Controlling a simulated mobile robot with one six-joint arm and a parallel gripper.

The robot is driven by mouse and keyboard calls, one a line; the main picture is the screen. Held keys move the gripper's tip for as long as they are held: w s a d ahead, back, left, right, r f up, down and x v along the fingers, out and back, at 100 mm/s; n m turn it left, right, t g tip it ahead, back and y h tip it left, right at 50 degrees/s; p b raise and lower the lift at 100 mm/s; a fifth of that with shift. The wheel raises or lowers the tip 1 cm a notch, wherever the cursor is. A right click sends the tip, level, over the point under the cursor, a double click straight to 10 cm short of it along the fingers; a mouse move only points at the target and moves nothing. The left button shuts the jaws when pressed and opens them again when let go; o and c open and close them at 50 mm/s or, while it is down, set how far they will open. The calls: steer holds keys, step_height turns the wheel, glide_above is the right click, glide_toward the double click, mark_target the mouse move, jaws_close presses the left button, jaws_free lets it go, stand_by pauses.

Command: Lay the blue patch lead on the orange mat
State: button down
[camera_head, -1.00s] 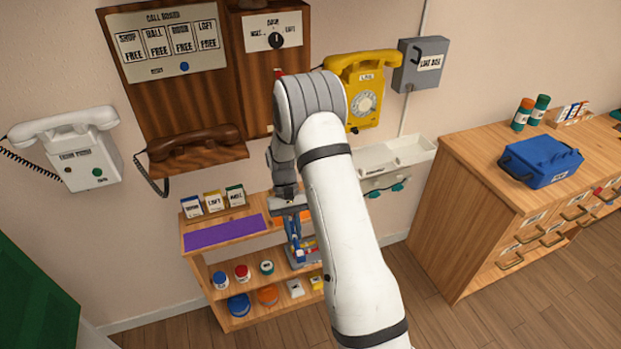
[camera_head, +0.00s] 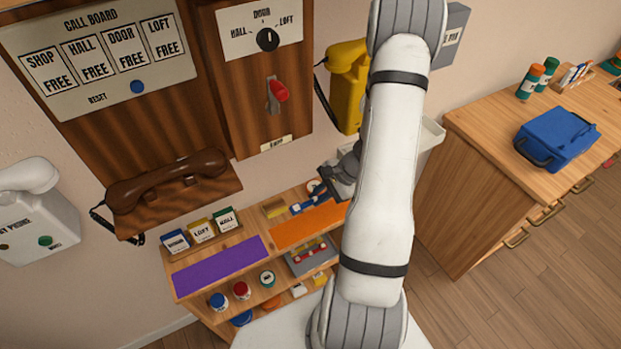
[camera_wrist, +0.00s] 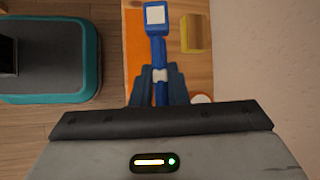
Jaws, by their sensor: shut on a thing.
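The blue patch lead (camera_wrist: 157,45) is between the fingers of my gripper (camera_wrist: 158,90) in the wrist view, a blue end with a white square face sticking out. In the head view the lead (camera_head: 301,208) shows beside my gripper (camera_head: 326,190), near the back edge of the orange mat (camera_head: 300,228). The mat lies on the top of the small wooden shelf, and its right end is hidden by my arm. In the wrist view the lead overlaps the border between the mat (camera_wrist: 135,50) and bare wood. I cannot tell whether it touches the top.
A purple mat (camera_head: 220,266) lies left of the orange one. Labelled boxes (camera_head: 201,232) stand behind it. A yellow block (camera_head: 274,208) sits behind the orange mat, close to the lead. The wall phone with the brown handset (camera_head: 168,180) hangs above.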

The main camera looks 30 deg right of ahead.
steer(key=shift+d+f, duration=0.1)
steer(key=shift+d, duration=0.05)
step_height(320, 180, down, 2)
steer(key=shift+w+b, duration=0.15)
steer(key=shift+b, duration=0.55)
steer(key=shift+f+b, duration=2.05)
steer(key=shift+f, duration=1.7)
steer(key=shift+f+b, duration=0.9)
steer(key=shift+b, duration=0.2)
steer(key=c, duration=1.3)
jaws_free()
steer(key=shift+c, duration=0.2)
steer(key=v, duration=0.8)
